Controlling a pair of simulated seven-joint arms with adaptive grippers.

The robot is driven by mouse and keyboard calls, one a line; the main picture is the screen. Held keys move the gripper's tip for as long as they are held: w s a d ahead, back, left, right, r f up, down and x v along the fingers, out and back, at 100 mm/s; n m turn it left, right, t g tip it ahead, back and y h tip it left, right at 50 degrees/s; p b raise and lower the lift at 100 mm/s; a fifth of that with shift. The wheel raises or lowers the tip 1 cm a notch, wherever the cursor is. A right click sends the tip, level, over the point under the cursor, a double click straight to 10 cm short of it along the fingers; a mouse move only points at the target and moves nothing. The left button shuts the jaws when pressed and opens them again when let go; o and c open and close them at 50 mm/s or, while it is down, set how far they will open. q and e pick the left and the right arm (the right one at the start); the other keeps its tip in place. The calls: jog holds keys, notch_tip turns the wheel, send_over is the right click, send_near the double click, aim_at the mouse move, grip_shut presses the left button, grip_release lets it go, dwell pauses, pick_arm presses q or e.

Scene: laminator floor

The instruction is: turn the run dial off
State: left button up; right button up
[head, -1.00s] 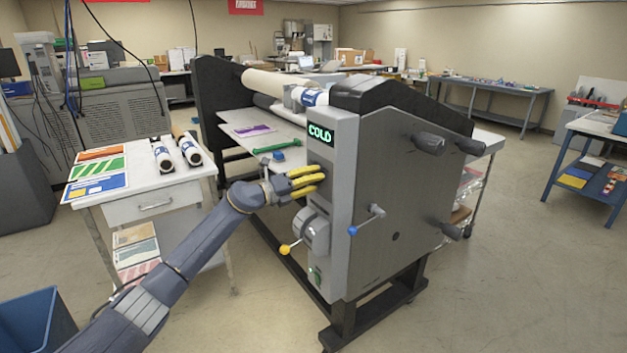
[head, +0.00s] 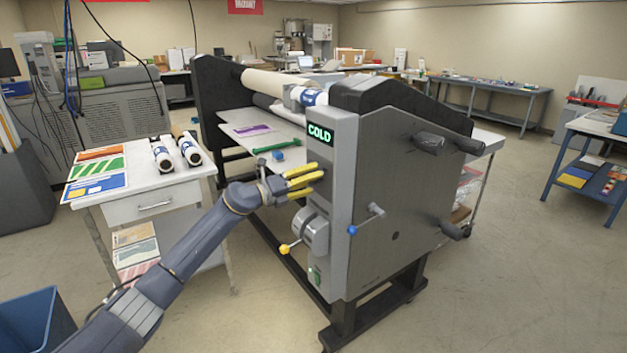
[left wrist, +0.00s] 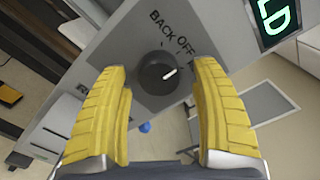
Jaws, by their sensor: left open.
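The run dial (left wrist: 157,72) is a round black knob with a white pointer line on a grey panel, seen in the left wrist view. The pointer aims right and slightly up, to the right of OFF. My left gripper (head: 314,171) is open with yellow fingers at the laminator's control panel (head: 342,150). In the wrist view the fingers lie on either side of the dial; contact cannot be told. My right gripper is not in view.
The laminator shows a green COLD display (head: 320,134) above the fingers. Below are a grey round housing with a yellow-knobbed lever (head: 284,249) and a blue-knobbed crank (head: 352,230). A white side table (head: 150,190) with rolls and prints stands left. The floor in front is clear.

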pick_arm(q)
jog(key=v, duration=1.1)
